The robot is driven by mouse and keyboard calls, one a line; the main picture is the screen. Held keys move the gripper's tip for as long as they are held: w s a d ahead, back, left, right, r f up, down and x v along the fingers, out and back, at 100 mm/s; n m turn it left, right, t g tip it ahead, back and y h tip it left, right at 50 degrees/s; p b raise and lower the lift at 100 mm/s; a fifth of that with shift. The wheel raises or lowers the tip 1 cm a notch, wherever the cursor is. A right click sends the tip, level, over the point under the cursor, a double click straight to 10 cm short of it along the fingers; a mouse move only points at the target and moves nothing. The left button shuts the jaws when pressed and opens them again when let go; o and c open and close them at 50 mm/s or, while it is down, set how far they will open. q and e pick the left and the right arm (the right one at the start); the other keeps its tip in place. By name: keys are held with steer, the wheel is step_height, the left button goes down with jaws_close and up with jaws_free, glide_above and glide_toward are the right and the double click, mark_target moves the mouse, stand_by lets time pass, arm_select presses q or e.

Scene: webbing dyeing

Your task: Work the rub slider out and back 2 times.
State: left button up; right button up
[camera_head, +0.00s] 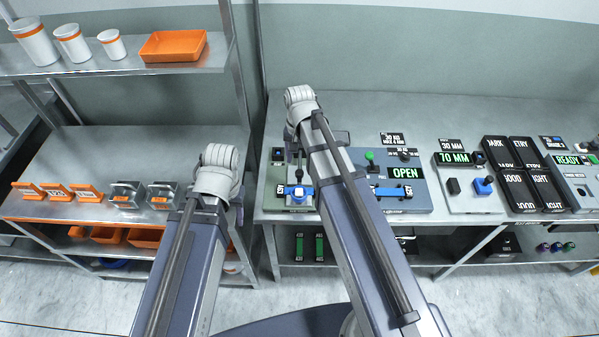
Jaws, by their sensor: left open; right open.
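A panel (276,186) at the left end of the right-hand bench carries a black knob (298,172) on an upright dark stem. A blue and white piece (298,193) sits just in front of the knob. I cannot tell for certain which part is the rub slider. My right arm crosses over the panel's right side, its white joint above and behind the knob.
A unit with a green knob (370,156) and an OPEN display (402,173) stands right of my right arm. Further right are a 70 MM display (453,158), black boxes (526,189) and a READY display (568,160). Orange holders (53,191) stand on the left bench.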

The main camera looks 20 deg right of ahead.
mark_target(300, 172)
step_height(300, 172, down, 6)
steer(key=b, duration=0.4)
steer(key=shift+r+b, duration=0.1)
steer(key=shift+b, duration=0.3)
steer(key=shift+r, duration=0.1)
jaws_close()
stand_by(0.8)
